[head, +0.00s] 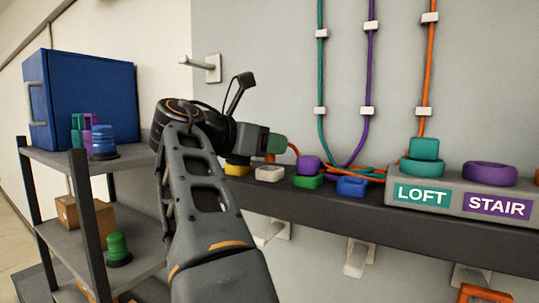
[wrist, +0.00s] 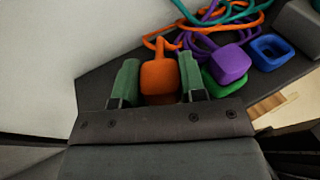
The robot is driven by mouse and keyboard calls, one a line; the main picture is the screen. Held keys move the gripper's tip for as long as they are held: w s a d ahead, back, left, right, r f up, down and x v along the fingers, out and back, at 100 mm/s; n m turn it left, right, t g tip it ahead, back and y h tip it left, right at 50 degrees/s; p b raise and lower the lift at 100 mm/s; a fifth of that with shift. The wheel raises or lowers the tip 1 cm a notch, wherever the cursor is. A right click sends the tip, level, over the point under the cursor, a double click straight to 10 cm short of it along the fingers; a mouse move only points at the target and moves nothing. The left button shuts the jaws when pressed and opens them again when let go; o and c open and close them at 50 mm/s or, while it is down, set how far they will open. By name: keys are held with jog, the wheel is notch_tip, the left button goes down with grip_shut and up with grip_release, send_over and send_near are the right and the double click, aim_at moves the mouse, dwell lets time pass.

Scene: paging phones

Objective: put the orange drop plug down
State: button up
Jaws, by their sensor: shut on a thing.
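The orange drop plug (wrist: 160,76) sits between the green fingers of my gripper (wrist: 159,72) in the wrist view, with its orange cord running away from it. In the head view my gripper (head: 277,146) is over the shelf ledge, near the white socket (head: 270,174). Only a sliver of the plug (head: 270,158) shows there, below the fingers. My gripper is shut on the plug. The plug's underside is hidden, so I cannot tell whether it touches anything.
The ledge (head: 400,222) holds a yellow socket (head: 238,171), a green socket (head: 307,181) with a purple plug (head: 309,164), and a blue socket (head: 352,187). Tangled cords lie behind. The LOFT and STAIR unit (head: 456,210) stands right; a cart with a blue box (head: 92,98) stands left.

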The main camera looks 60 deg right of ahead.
jog(key=shift+f, duration=1)
jog(key=shift+s+f, duration=0.1)
jog(key=shift+f, duration=0.25)
jog(key=o, duration=0.9)
jog(key=shift+r, duration=0.1)
